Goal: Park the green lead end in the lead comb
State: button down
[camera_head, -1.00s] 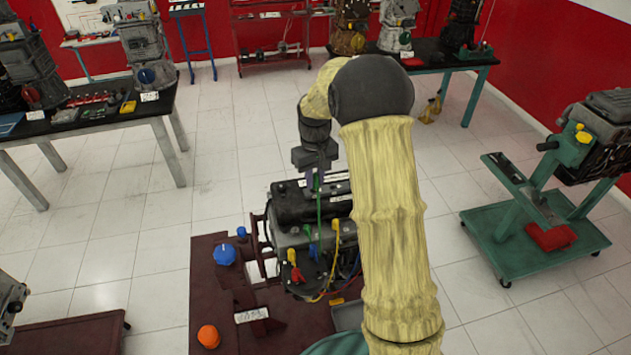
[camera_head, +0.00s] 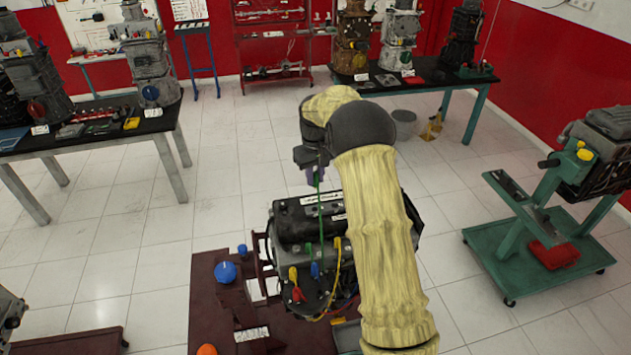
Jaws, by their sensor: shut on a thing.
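My gripper (camera_head: 317,183), small and dark purple, is shut above the engine (camera_head: 305,240) on the dark red stand. It holds the green lead end; the jaws largely hide the end itself. The green lead (camera_head: 321,215) hangs from it in a taut line past the engine's black top. Yellow (camera_head: 293,274), blue (camera_head: 315,269) and red (camera_head: 298,294) lead ends sit upright at the engine's front, with another yellow one (camera_head: 337,243) further right. I cannot pick out the lead comb for certain. My arm covers the engine's right side.
A blue knob (camera_head: 225,271), a smaller blue piece (camera_head: 242,250) and an orange knob (camera_head: 207,350) are on the stand (camera_head: 210,310), with a white-labelled block (camera_head: 252,334). A green engine trolley (camera_head: 540,262) stands at right.

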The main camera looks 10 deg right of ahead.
jog(key=shift+w+d, duration=0.15)
jog(key=shift+w, duration=0.65)
jog(key=shift+f, duration=0.1)
jog(key=shift+f+b, duration=1.2)
jog(key=shift+f, duration=1)
jog(key=shift+f, duration=0.15)
jog(key=shift+f+b, duration=1.45)
jog(key=shift+f, duration=1.15)
jog(key=shift+f+b, duration=0.35)
jog(key=shift+f, duration=0.55)
jog(key=c, duration=1.2)
grip_release()
